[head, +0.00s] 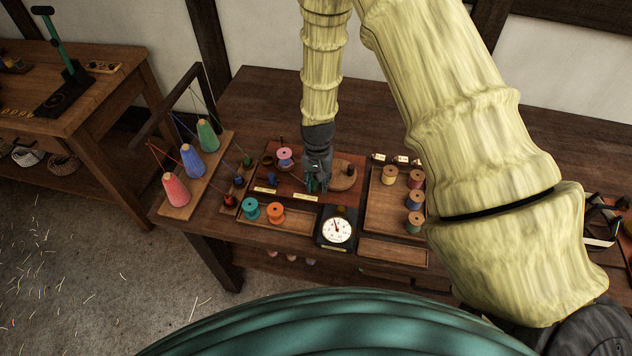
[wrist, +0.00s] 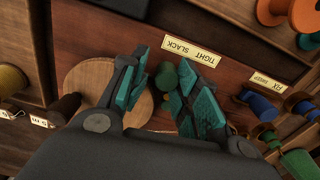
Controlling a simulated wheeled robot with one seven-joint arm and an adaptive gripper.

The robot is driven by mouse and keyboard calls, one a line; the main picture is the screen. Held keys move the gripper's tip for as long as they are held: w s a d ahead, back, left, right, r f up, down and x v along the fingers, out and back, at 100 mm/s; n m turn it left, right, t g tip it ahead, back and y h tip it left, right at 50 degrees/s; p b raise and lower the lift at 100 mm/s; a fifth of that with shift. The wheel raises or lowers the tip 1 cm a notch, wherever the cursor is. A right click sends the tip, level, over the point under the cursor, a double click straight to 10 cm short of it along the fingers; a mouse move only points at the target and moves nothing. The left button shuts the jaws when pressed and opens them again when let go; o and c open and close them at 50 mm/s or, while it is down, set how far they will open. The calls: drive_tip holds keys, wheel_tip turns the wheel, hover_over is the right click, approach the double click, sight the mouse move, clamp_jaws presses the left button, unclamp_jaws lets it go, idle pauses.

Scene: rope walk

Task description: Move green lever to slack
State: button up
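The lever's round green knob (wrist: 166,75) shows in the wrist view between my gripper's two fingers. Its shaft and pivot are hidden. A label reading TIGHT and SLACK (wrist: 190,52) lies just beyond it, upside down in this view, with SLACK at its left end. The knob is nearest the SLACK end. My gripper (wrist: 162,82) is open, with teal-padded fingers on either side of the knob; contact is unclear. In the head view my gripper (head: 317,183) points down at the reddish board, hiding the lever.
A wooden disc (wrist: 92,85) lies beside the left finger. A dial gauge (head: 337,230) stands in front of the board. Coloured cones (head: 190,160) stand left, a spool tray (head: 385,215) right.

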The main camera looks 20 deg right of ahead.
drive_tip(key=shift+a+r, duration=0.15)
drive_tip(key=shift+a, duration=0.1)
drive_tip(key=shift+r+p, duration=2.3)
drive_tip(key=shift+r, duration=1.1)
